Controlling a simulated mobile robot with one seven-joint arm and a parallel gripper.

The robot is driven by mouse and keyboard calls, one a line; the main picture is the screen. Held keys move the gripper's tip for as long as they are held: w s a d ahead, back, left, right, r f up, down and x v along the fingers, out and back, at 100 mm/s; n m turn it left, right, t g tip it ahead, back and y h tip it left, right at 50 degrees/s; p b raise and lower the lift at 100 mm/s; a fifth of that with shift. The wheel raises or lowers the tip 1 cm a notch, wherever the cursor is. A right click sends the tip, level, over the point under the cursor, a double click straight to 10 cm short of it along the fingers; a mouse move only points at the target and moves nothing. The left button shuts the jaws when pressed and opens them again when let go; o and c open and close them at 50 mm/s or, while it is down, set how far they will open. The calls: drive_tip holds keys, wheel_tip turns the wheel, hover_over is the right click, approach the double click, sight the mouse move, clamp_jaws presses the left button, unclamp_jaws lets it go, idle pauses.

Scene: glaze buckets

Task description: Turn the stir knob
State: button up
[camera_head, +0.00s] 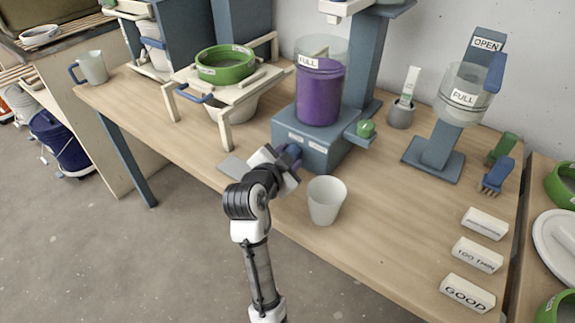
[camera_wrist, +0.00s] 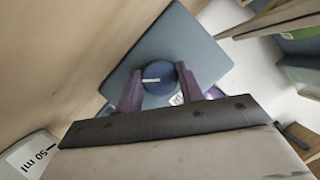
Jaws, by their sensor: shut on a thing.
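The stir knob (camera_wrist: 160,77) is a round dark blue knob with a white mark across it, on the face of a blue-grey stand (camera_head: 318,150). In the wrist view it sits between the two purple-tinted fingers of my gripper (camera_wrist: 158,84), which is shut on it. In the head view my gripper (camera_head: 284,162) reaches the stand's front, and the knob (camera_head: 293,150) is mostly hidden behind it. A clear container of purple glaze (camera_head: 320,92), marked FULL, stands upright on the stand.
A white cup (camera_head: 326,203) stands close to the right of my gripper. A green knob (camera_head: 365,129) sticks out at the stand's right. A small white table with a green sieve (camera_head: 226,64) is left. White label blocks (camera_head: 467,293) lie front right.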

drive_tip(key=m+b, duration=0.1)
drive_tip(key=b, duration=0.1)
drive_tip(key=m+t+b, duration=0.1)
drive_tip(key=m+b, duration=0.1)
drive_tip(key=shift+f+t+y, duration=0.25)
drive_tip(key=shift+t+y, duration=0.05)
drive_tip(key=shift+y, duration=0.1)
drive_tip(key=shift+r+m+t+b, duration=0.1)
drive_tip(key=shift+m+t+b, duration=0.3)
drive_tip(key=shift+m+b, duration=0.3)
drive_tip(key=shift+r, duration=0.1)
drive_tip(key=o, duration=1)
drive_tip(key=shift+s, duration=0.15)
